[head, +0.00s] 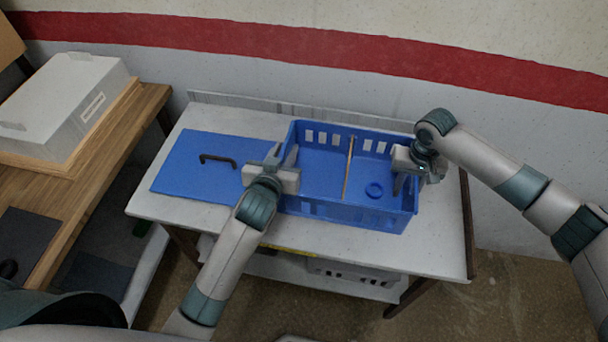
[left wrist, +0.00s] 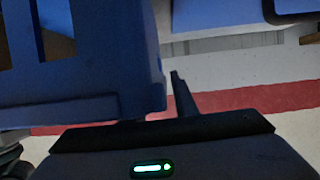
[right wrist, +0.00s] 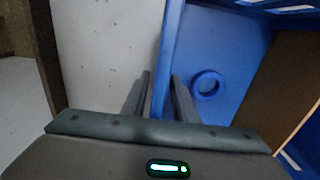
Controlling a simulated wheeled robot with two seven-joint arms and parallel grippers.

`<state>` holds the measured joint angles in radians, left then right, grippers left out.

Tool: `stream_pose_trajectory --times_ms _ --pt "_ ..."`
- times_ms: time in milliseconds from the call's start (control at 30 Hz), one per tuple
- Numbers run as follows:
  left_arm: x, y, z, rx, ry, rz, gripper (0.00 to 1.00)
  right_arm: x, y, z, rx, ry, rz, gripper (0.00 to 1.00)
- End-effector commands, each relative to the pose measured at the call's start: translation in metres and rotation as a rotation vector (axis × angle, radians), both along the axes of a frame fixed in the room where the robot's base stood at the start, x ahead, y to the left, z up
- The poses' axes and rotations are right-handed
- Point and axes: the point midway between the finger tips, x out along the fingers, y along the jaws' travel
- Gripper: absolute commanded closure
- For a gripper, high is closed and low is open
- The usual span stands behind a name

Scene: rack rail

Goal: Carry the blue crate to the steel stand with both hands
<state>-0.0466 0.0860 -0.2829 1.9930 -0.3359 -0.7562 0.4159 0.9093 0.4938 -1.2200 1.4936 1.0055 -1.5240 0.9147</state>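The blue crate (head: 345,212) sits on a white-topped table, with a thin brown divider (head: 348,168) and a small blue ring (head: 374,190) inside. My left gripper (head: 284,156) is at its left wall, fingers close together and apparently shut on it. In the left wrist view the crate (left wrist: 105,75) hides one finger. My right gripper (head: 402,182) is at the right wall. In the right wrist view its fingers (right wrist: 160,95) stand on either side of the wall, close together. I cannot tell whether the crate is raised. I cannot identify a steel stand.
A flat blue panel with a black handle (head: 190,170) lies left of the crate on the white table (head: 150,207). A wooden bench (head: 150,100) with a grey-white box (head: 65,95) stands at the left. A grey crate (head: 350,276) is on the shelf below. The wall is close behind.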

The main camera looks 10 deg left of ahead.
Motion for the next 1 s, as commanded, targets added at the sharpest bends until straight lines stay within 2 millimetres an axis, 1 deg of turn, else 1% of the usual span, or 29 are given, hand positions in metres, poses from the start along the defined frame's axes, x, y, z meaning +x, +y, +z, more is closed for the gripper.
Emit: stream_pose_trajectory --times_ms 267,367,467,667,900,1000 --pt "-0.002 0.003 0.0 0.005 0.002 0.004 0.73 0.001 -0.003 0.0 -0.004 -0.001 -0.004 0.74" --pt "-0.007 0.003 0.001 0.005 0.002 0.004 0.73 0.001 -0.004 0.0 -0.004 -0.001 -0.004 0.74" --pt "-0.017 0.003 0.004 0.004 0.002 0.003 0.73 0.001 -0.004 0.0 -0.005 -0.002 -0.005 0.74" --pt "-0.046 0.003 0.014 0.003 0.003 0.003 0.73 0.002 -0.004 0.0 -0.005 -0.002 -0.005 0.74" --pt "-0.085 0.003 0.029 0.002 0.003 0.002 0.73 0.002 -0.004 0.0 -0.005 -0.002 -0.005 0.74" --pt "-0.098 0.003 0.034 0.002 0.003 0.002 0.73 0.002 -0.004 0.0 -0.005 -0.002 -0.005 0.74"
